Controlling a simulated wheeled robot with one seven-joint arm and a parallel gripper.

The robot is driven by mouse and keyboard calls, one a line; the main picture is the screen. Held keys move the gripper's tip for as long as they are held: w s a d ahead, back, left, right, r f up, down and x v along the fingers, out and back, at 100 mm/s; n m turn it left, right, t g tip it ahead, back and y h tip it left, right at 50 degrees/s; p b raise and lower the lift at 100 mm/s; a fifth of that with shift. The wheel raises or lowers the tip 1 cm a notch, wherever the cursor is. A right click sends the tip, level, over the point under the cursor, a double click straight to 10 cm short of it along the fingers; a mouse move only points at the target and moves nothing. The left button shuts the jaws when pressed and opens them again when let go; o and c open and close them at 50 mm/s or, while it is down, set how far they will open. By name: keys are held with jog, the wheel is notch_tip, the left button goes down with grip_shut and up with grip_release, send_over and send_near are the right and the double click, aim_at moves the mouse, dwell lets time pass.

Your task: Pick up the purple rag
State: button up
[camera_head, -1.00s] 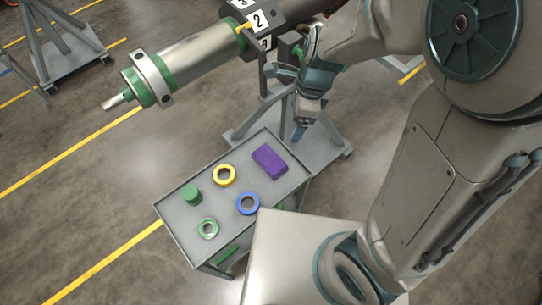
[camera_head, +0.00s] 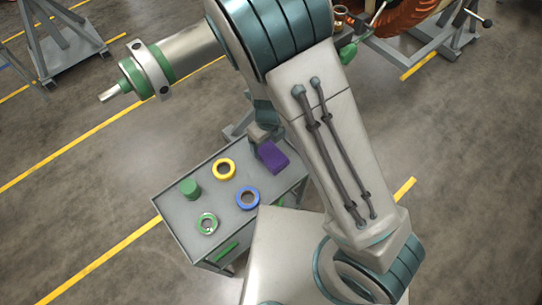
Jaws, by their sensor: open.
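The purple rag (camera_head: 273,157) is a folded block lying on the grey cart top (camera_head: 222,192), near its far right corner. My gripper (camera_head: 259,137) is just above and beside the rag's far left end. It is open and mostly hidden behind my arm. I cannot tell whether its fingers touch the rag.
The rotor shaft (camera_head: 170,60) extends above, partly hidden by my arm.

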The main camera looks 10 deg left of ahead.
aim_at(271, 154)
jog(key=f, duration=0.5)
jog(key=shift+s+d+f+b, duration=0.2)
jog(key=shift+d+b, duration=0.1)
jog(key=shift+b, duration=0.1)
jog(key=shift+w+f, duration=0.1)
jog(key=shift+f, duration=0.5)
jog(key=shift+c, duration=0.3)
jog(key=c, duration=1)
